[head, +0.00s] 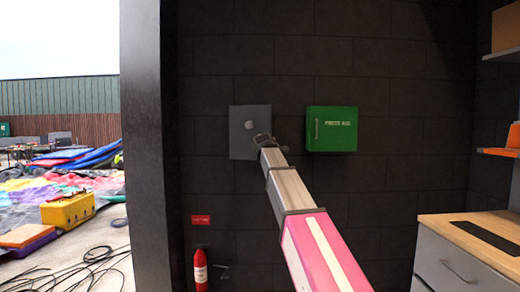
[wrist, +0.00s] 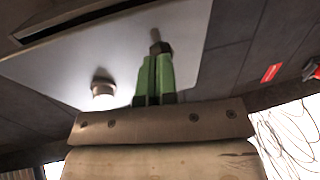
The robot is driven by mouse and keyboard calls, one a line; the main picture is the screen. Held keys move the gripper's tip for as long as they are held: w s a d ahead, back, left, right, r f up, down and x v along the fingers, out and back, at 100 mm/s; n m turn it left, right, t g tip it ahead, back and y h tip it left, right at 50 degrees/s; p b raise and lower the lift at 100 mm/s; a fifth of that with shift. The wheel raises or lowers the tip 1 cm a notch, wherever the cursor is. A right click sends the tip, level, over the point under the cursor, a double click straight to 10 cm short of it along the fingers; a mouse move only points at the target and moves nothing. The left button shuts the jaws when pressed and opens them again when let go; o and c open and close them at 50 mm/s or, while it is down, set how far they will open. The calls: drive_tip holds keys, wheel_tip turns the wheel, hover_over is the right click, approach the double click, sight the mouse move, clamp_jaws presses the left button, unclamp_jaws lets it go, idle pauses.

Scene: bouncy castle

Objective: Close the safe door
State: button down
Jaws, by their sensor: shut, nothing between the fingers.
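The safe door (head: 238,143) is a flat grey panel on the dark wall, with a round pale knob (head: 249,125). In the wrist view the door (wrist: 105,60) fills the upper left, with its knob (wrist: 103,85) left of my fingers. My gripper (head: 262,140) is at the door's right part in the head view. In the wrist view its green fingers (wrist: 155,80) are together and empty, in front of the door face. A small peg-like part (wrist: 157,43) shows just beyond the fingertips. I cannot tell whether they touch, or how far the door stands open.
A green first aid box (head: 332,129) hangs right of the safe. A fire extinguisher (head: 201,270) stands below, under a red sign (head: 200,220). A wooden-topped cabinet (head: 465,245) is at right. A dark wall edge (head: 142,150) is at left, with outdoor clutter beyond.

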drive_tip(key=w, duration=0.1)
drive_tip(key=w+d, duration=0.1)
drive_tip(key=w, duration=0.1)
drive_tip(key=w+d, duration=0.1)
drive_tip(key=shift+w+d, duration=0.15)
drive_tip(key=shift+w, duration=0.1)
drive_tip(key=shift+w+r, duration=0.15)
idle(0.4)
drive_tip(key=shift+d, duration=0.1)
